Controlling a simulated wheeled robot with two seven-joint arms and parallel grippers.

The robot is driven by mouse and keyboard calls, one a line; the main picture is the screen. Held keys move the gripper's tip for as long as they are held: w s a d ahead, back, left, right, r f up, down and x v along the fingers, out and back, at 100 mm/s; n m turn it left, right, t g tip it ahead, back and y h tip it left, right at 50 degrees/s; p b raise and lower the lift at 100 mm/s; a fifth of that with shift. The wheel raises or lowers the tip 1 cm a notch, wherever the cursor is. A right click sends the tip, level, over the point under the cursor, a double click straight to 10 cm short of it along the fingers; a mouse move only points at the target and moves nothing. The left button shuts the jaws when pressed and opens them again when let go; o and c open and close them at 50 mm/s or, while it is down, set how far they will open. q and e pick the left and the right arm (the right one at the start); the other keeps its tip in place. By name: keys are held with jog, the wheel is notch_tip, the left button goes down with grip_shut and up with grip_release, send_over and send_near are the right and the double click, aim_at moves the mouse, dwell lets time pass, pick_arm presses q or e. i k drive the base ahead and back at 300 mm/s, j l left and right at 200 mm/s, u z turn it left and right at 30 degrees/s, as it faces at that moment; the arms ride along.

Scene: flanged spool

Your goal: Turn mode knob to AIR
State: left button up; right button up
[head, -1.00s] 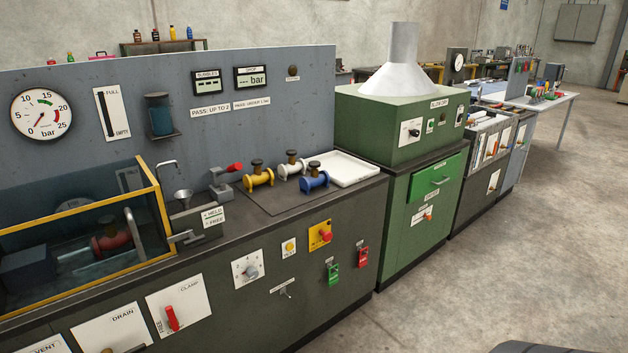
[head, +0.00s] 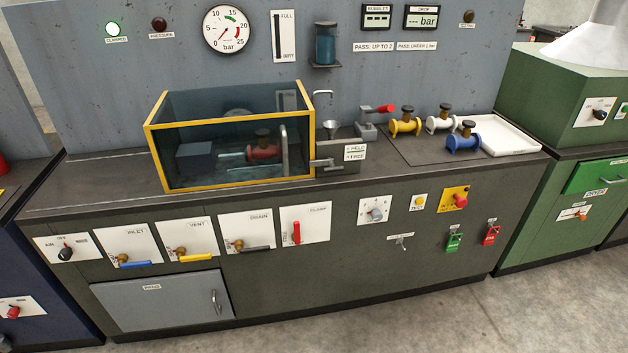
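The mode knob (head: 66,253) is a black rotary knob on a white plate at the far left of the bench front. Its plate carries small labels that look like AIR at left, OFF at top and a third word at right. The knob's exact pointing is too small to tell. Neither of my grippers shows in the head view.
Right of the knob are the inlet valve (head: 134,263) with a blue lever, the vent valve (head: 195,257) with a yellow lever, the drain valve (head: 249,246) and the red clamp lever (head: 296,233). A yellow-framed tank (head: 232,186) holds a red spool (head: 263,150). Floor in front is clear.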

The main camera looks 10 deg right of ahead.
aim_at(65, 254)
jog(key=u, duration=1.25)
